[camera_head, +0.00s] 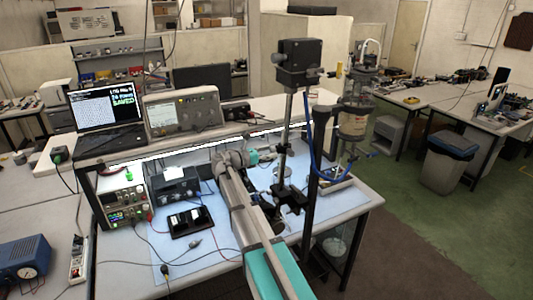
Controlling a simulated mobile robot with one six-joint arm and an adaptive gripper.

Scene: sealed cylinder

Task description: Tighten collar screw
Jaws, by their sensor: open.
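A clear glass cylinder (353,124) with dark fittings above it stands upright at the right end of the bench, by a black post (311,180). A dark band (357,103) runs around its upper part. I cannot make out a collar screw at this size. My arm reaches up from the bottom centre to a teal-capped wrist (262,153) over the bench, left of the cylinder and apart from it. My gripper is small and dark near the stand's pole. It is open, but its fingers are hard to separate from the pole, and I see nothing held.
A stand with a black box head (298,63) rises between my wrist and the cylinder. A blue tube (313,145) hangs beside the post. Power supplies (123,207), a black tray (190,221) and cables lie left. Green floor (430,225) is open on the right.

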